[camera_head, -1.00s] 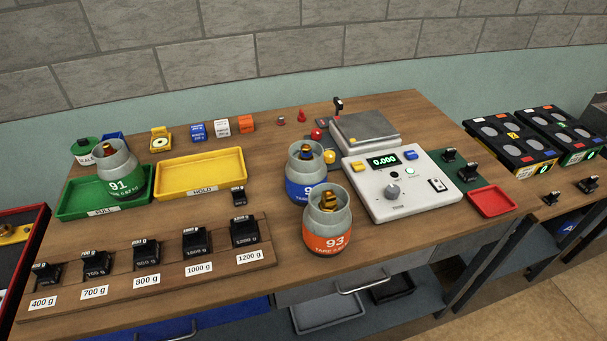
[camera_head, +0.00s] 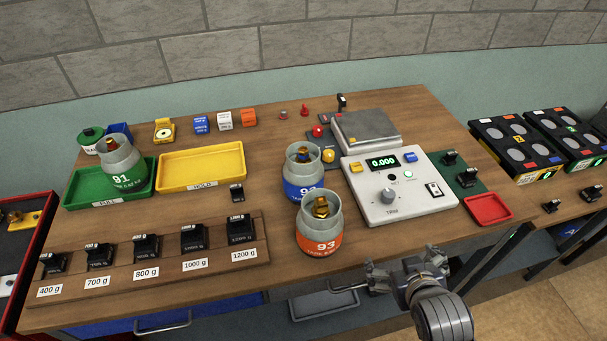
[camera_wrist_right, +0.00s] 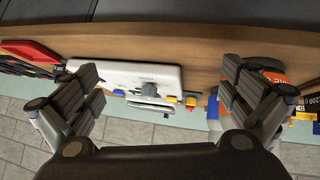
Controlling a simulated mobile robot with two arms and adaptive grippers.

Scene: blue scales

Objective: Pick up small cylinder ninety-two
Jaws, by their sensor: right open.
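Cylinder ninety-two (camera_head: 301,188) is a small grey gas cylinder with a blue band and brass valve. It stands upright on the workbench left of the white scale console, its number partly hidden by cylinder ninety-three (camera_head: 319,238), orange-banded and in front of it. My right gripper (camera_head: 392,274) is open and empty at the bench's front edge, right of and nearer than both cylinders. In the right wrist view its fingers (camera_wrist_right: 160,88) are spread wide; an orange-banded cylinder (camera_wrist_right: 275,78) shows partly behind the right-hand finger. My left gripper is out of view.
Cylinder ninety-one (camera_head: 123,165) stands in the green tray (camera_head: 85,190). The yellow tray (camera_head: 203,167) is empty. The console (camera_head: 420,205) and the steel scale plate (camera_head: 367,126) stand to the right. Black weights line a wooden rack (camera_head: 150,285) at front left.

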